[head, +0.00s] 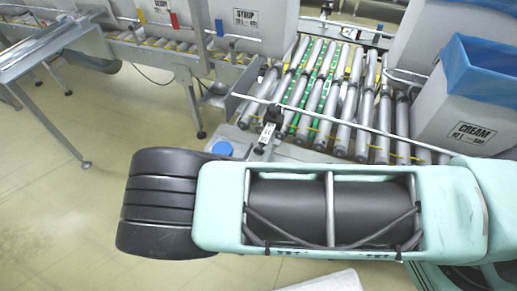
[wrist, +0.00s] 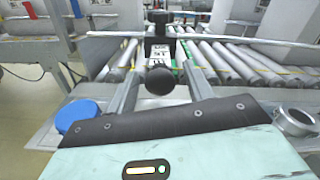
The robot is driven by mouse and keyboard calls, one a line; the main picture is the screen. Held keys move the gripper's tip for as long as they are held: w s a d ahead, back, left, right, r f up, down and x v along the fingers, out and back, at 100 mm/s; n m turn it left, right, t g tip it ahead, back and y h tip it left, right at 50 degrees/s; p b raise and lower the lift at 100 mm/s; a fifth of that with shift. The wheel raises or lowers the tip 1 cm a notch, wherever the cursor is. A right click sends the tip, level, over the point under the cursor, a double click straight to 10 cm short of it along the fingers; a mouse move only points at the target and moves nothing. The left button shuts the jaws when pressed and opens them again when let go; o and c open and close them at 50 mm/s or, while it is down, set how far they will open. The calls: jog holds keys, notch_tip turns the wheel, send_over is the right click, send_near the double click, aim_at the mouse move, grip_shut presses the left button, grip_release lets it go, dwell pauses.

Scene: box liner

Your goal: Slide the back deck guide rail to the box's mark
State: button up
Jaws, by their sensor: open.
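The roller deck (head: 345,95) has a thin pale rail (head: 330,116) across its near side and another rail (head: 345,22) across its far side. I cannot tell which one the task calls the back rail. The near rail also shows in the wrist view (wrist: 110,34). Its clamp (head: 272,116) carries a white lettered tag (wrist: 160,50) and a round black knob (wrist: 160,81). My gripper (wrist: 160,88) is open, with one finger on each side of the knob in the picture. Contact cannot be told. In the head view my arm hides the gripper.
A grey CREAM box (head: 468,110) with a blue liner stands right of the deck. A SYRUP box (head: 262,25) stands on the conveyor at the back left. A blue cap (head: 222,148) sits at the deck's near corner. Open floor (head: 60,210) lies at the left.

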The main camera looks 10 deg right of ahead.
aim_at(266, 136)
jog(key=shift+w, duration=0.1)
grip_shut()
jog(key=x, duration=0.6)
grip_release()
jog(key=b+v, duration=0.3)
jog(key=v, duration=1.4)
jog(key=shift+s+b, duration=0.2)
jog(key=shift+b, duration=0.1)
